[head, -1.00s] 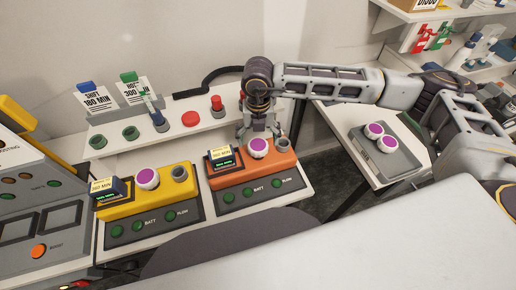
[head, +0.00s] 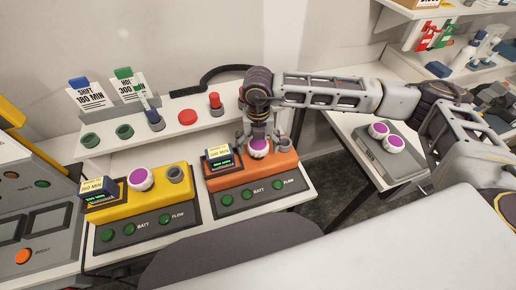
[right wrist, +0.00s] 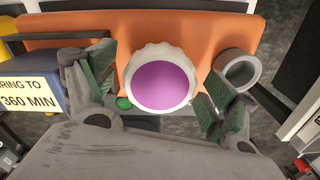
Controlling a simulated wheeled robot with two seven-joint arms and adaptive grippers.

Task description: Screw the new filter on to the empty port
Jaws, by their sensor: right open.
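A white filter with a purple top (head: 258,149) sits on the orange unit (head: 230,179). My right gripper (head: 259,139) is above it, pointing down. In the right wrist view the open green-padded fingers stand on either side of this filter (right wrist: 162,82), with a visible gap on the left. An empty grey port (head: 285,144) is right of the filter on the same unit; it also shows in the right wrist view (right wrist: 237,70). The yellow unit (head: 130,208) carries another white-and-purple filter (head: 140,179) and an open grey port (head: 174,174). My left gripper is not in view.
Two more purple-topped filters (head: 379,131) (head: 395,143) sit on a grey tray (head: 379,159) on the right-hand table. Behind the units a white shelf (head: 187,137) holds green rings, a red button and tags. Small displays (head: 219,159) stand left of the filters.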

